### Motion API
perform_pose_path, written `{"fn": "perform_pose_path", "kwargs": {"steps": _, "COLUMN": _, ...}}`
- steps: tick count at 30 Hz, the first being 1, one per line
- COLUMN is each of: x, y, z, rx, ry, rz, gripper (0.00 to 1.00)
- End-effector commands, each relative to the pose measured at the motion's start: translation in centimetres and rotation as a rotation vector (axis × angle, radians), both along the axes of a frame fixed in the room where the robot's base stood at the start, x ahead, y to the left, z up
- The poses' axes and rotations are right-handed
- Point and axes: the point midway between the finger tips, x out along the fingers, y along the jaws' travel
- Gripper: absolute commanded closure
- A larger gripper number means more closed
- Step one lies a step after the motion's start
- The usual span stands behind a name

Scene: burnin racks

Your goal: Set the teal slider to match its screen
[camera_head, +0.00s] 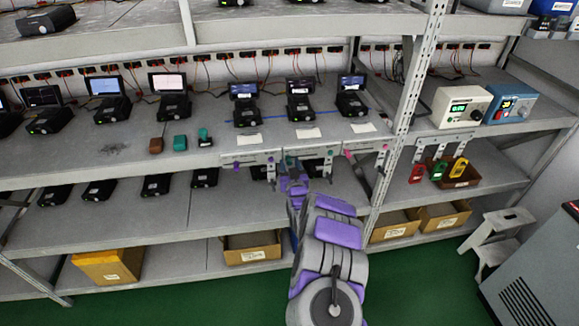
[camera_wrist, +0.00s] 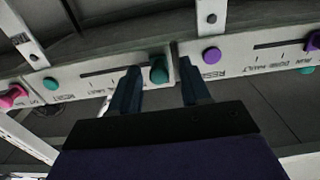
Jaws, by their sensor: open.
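The teal slider (camera_wrist: 159,69) is a rounded knob at the right end of a dark slot on a pale panel (camera_wrist: 103,85) in the wrist view, where the lettering looks turned over. My gripper (camera_wrist: 160,88) is open, its two dark fingers on either side of the knob with gaps showing. I cannot tell whether they reach its full depth. In the head view my gripper (camera_head: 292,176) is at the middle panel on the shelf edge and hides part of it. A small screen (camera_head: 299,87) stands on the shelf above; its text is too small to read.
A panel with a purple knob (camera_head: 236,165) is to the left and one with a pink knob (camera_head: 348,153) to the right. A purple button (camera_wrist: 212,55) sits close beside my right finger. A metal upright (camera_head: 404,120) stands to the right. The green floor (camera_head: 420,272) is open.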

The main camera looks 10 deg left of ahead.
Motion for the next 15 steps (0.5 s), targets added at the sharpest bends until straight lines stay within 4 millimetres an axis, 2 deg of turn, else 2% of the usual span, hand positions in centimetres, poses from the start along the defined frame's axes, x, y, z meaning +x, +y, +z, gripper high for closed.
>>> {"fn": "perform_pose_path", "kwargs": {"steps": 9, "x": 0.10, "y": 0.04, "z": 0.03, "rx": 0.000, "ry": -0.001, "rz": 0.000, "gripper": 0.54}}
{"fn": "perform_pose_path", "kwargs": {"steps": 15, "x": 0.11, "y": 0.02, "z": 0.03, "rx": -0.001, "ry": -0.001, "rz": 0.000, "gripper": 0.73}}
